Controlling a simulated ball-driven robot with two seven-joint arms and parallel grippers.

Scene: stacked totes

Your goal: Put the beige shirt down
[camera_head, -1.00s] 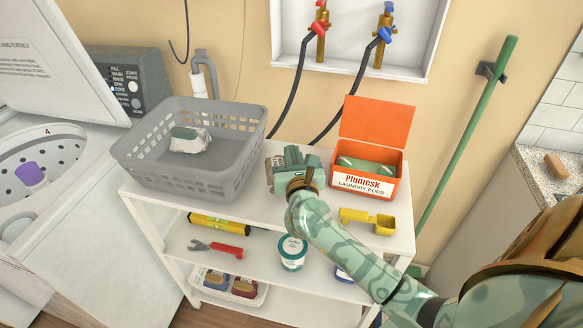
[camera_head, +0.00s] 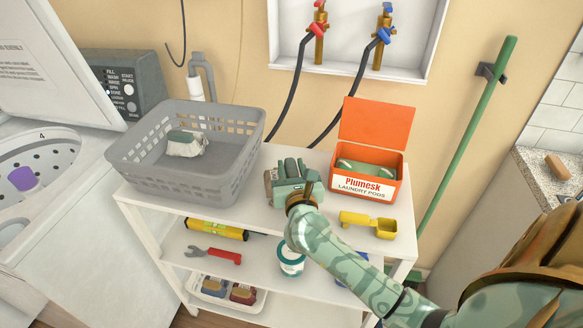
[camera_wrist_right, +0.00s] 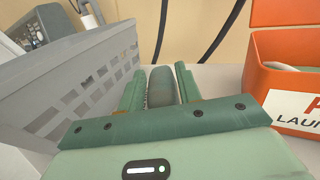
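A pale beige folded cloth with a dark green top, which looks like a shirt (camera_head: 186,144), lies in the grey laundry basket (camera_head: 225,187). My right gripper (camera_head: 290,168) is at the white cart's top shelf (camera_head: 240,208), between the basket and the orange box. In the right wrist view, a rounded grey-green thing (camera_wrist_right: 162,84) stands between its two fingers (camera_wrist_right: 162,98), very close to both; I cannot tell whether they grip it. A beige-grey edge shows left of the gripper in the head view. My left gripper is not in view.
The orange laundry pods box (camera_head: 366,187) stands open right of my right gripper. A yellow scoop (camera_head: 368,224) lies in front of it. Lower shelves hold a red-handled wrench (camera_head: 215,255), a yellow tube (camera_head: 217,229) and a white tub (camera_head: 291,258). The washer is at the left.

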